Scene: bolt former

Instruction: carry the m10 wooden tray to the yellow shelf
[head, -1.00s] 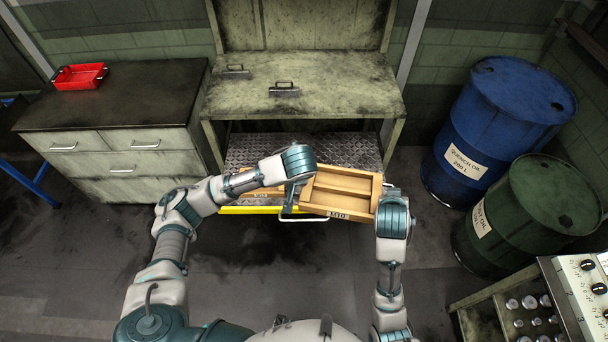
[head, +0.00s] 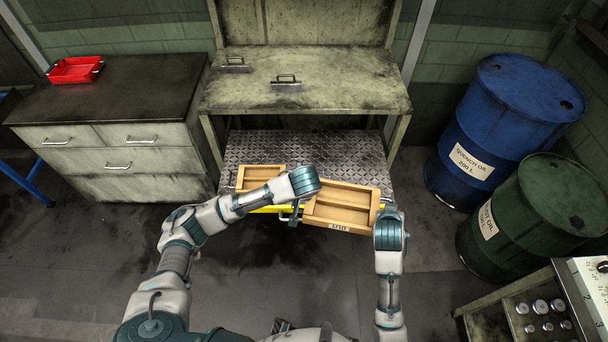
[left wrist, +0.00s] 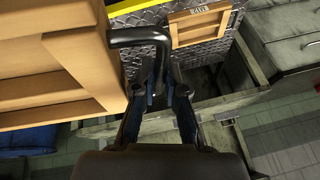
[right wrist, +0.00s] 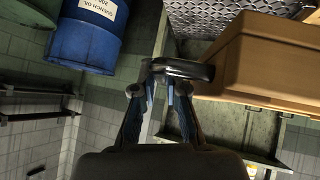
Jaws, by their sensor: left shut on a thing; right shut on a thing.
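My left gripper (head: 292,214) is shut on the dark bar handle (left wrist: 137,37) at the tray's left end. My right gripper (right wrist: 165,90) is shut on the metal handle (right wrist: 182,68) at the right end. The yellow shelf has a diamond-plate deck (head: 300,148) and a yellow front edge (head: 268,208). My left forearm hides part of it.
A second wooden tray (head: 262,171) sits on the shelf's left part. A grey bench (head: 330,90) stands above the deck. A cabinet (head: 150,150) with a red bin (head: 76,70) is left. Blue (head: 510,120) and green (head: 535,210) drums stand right. The back deck is bare.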

